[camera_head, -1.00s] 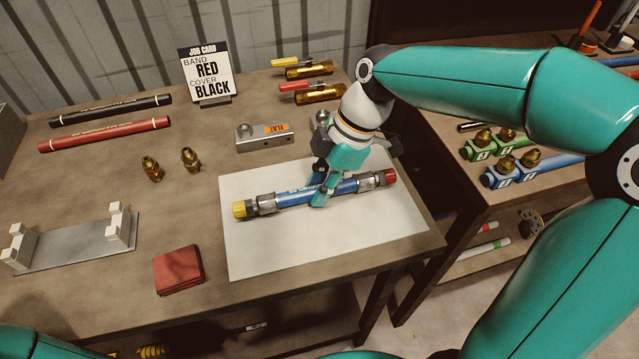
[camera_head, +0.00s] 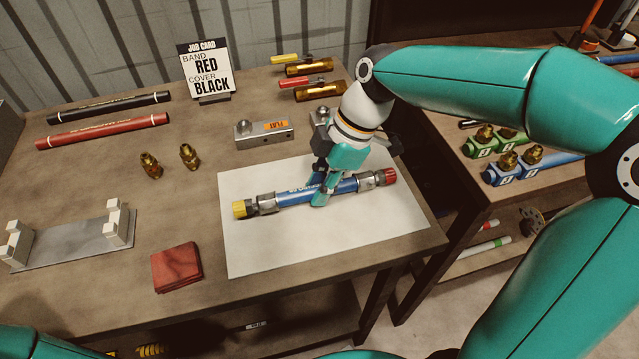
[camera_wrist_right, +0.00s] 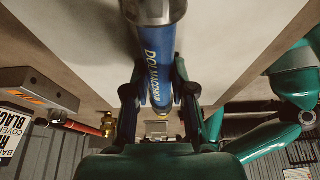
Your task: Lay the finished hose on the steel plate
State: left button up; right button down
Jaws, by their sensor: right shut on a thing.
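My right gripper (camera_head: 322,190) is shut around the middle of a blue hose (camera_head: 345,186). The hose has metal end fittings, a yellow cap (camera_head: 239,209) at its left end and a red cap (camera_head: 391,177) at its right end. It is over a large pale flat sheet (camera_head: 270,250), with its shadow close by; I cannot tell whether it touches. A grey metal plate (camera_head: 75,243) with white blocks at its ends is at the left, empty. In the right wrist view, the hose (camera_wrist_right: 155,50) runs between my fingers (camera_wrist_right: 160,100). My left gripper is out of view.
A folded red cloth (camera_head: 177,268) lies left of the sheet. Two brass fittings (camera_head: 189,156), a black hose (camera_head: 110,108), a red hose (camera_head: 103,131), a metal block (camera_head: 265,134) and the job card (camera_head: 206,72) stand farther back. Another bench with fittings (camera_head: 508,168) is right.

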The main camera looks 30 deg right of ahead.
jog(key=shift+f, duration=0.1)
jog(key=c, duration=0.9)
grip_release()
jog(key=shift+v, duration=5.95)
